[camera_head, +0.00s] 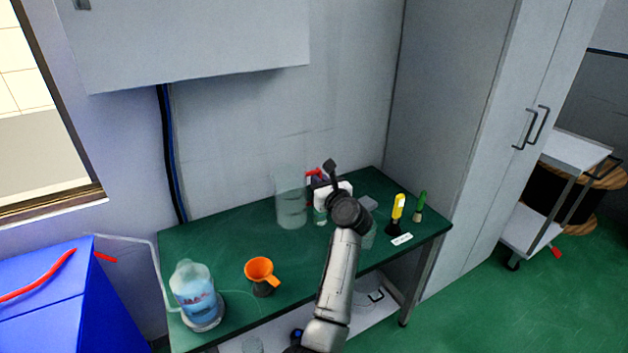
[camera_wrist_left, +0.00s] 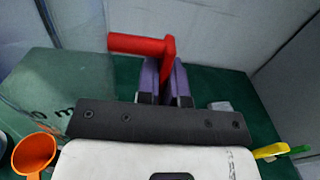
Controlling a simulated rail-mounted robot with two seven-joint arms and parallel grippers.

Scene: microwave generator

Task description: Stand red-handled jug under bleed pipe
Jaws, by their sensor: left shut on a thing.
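The jug (camera_head: 290,200) is a tall clear vessel at the back of the green bench in the head view. Its red handle (camera_wrist_left: 140,43) shows in the wrist view, with the clear wall (camera_wrist_left: 60,90) to the left. My left gripper (camera_head: 318,181) is shut on the red handle, at the jug's right side; its purple fingers (camera_wrist_left: 164,80) stand on either side of the handle. I cannot tell whether the jug touches the bench. A thin pale pipe (camera_head: 130,239) bends down at the bench's left end; I cannot tell if it is the bleed pipe.
Yellow (camera_head: 398,207) and green-handled (camera_head: 420,203) tools are at right. A blue cabinet (camera_head: 60,300) adjoins the left. A wall box (camera_head: 190,45) overhangs the back left.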

